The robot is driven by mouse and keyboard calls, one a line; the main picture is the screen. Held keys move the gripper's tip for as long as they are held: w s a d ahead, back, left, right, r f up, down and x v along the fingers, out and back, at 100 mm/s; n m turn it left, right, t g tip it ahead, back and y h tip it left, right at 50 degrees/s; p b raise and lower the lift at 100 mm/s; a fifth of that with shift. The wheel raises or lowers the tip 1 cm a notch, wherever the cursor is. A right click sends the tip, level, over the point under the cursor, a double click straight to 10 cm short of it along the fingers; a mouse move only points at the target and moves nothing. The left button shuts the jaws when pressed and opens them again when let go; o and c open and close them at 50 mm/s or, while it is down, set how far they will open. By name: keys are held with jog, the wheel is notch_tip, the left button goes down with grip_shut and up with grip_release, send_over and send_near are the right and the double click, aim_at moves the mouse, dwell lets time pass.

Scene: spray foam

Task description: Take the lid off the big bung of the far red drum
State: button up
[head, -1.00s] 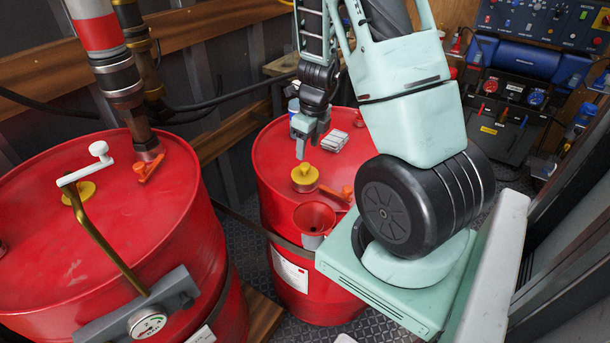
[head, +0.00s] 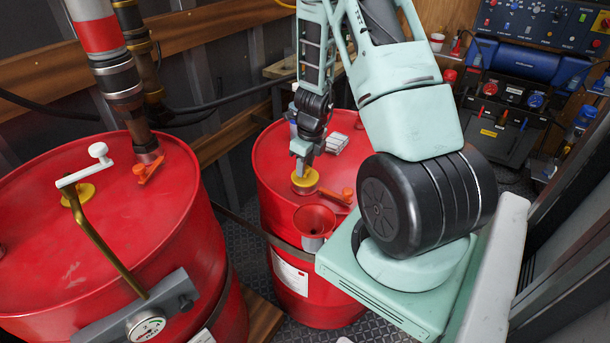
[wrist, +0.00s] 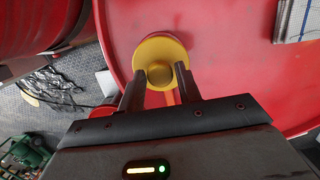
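The far red drum (head: 275,170) stands in the middle of the head view. On its top sits the yellow lid (head: 311,184) of the big bung, a round disc with a raised centre knob. My gripper (head: 301,173) points down right at this lid. In the wrist view my gripper (wrist: 160,72) is open, one finger on each side of the lid's knob (wrist: 160,74); the lid's yellow disc (wrist: 160,45) shows around and beyond it. I cannot tell whether the fingers touch the lid.
A red funnel (head: 314,218) and an orange fitting (head: 347,194) sit near the lid. A folded cloth (head: 336,144) lies behind on the drum top. The near red drum (head: 120,240) with its brass pipe and gauge (head: 147,325) stands at left. A control panel (head: 545,25) is at upper right.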

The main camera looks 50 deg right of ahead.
jog(key=c, duration=0.5)
jog(key=shift+r, duration=0.15)
